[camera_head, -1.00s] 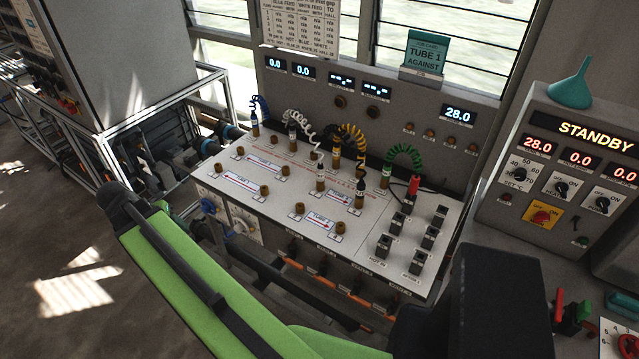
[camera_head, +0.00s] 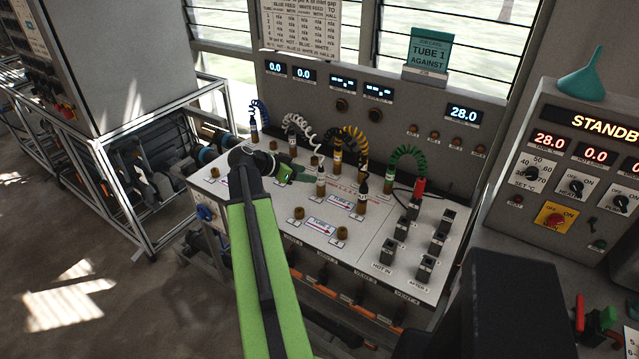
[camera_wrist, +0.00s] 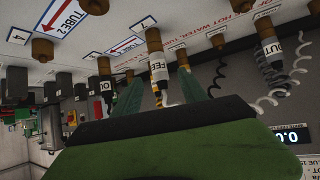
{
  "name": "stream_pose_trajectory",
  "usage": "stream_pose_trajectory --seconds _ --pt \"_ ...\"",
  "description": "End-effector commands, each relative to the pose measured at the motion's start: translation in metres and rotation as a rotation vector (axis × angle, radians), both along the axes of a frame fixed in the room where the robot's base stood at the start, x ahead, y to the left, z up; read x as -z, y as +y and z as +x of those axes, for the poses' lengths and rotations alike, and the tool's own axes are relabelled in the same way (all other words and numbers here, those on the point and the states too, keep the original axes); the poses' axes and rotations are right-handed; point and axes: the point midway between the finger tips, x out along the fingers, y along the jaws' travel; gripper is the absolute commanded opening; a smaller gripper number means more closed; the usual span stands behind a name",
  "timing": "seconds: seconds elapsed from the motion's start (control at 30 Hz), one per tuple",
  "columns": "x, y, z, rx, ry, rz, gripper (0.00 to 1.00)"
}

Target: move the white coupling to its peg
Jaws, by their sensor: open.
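A white coiled hose (camera_head: 305,132) shows on the sloping panel. A white-banded coupling (camera_head: 292,146) stands upright at its left end. A second white-banded coupling (camera_head: 320,182) stands near its right end. I cannot tell for certain which one the task means. In the wrist view, a white-sleeved coupling lettered OUT (camera_wrist: 270,48), with a pale coil, is on the right. My gripper (camera_head: 303,178) is low over the panel, open, just left of the second coupling. In the wrist view, a coupling lettered FEE (camera_wrist: 158,69) appears between the green fingers (camera_wrist: 160,80), with no visible grip on it.
Bare brass pegs (camera_head: 342,233) stand along the panel's front. Couplings with yellow (camera_head: 335,158), green (camera_head: 387,181) and blue (camera_head: 254,128) hoses crowd its back. Black blocks (camera_head: 387,251) fill the right side. The control box (camera_head: 560,160) stands farther right.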

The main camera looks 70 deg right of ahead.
Motion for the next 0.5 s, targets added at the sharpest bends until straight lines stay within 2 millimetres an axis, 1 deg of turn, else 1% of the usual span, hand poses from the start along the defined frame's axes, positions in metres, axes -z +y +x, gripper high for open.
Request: stream_pose_trajectory --seconds 0.03,0.2,0.4,0.5 --pt "0.010 -0.006 -0.004 0.003 0.000 0.000 0.50" --pt "0.027 -0.025 -0.018 0.002 0.000 0.001 0.50" --pt "0.041 -0.043 -0.031 0.002 0.000 0.001 0.50" --pt "0.045 -0.049 -0.035 0.001 0.000 0.001 0.50"
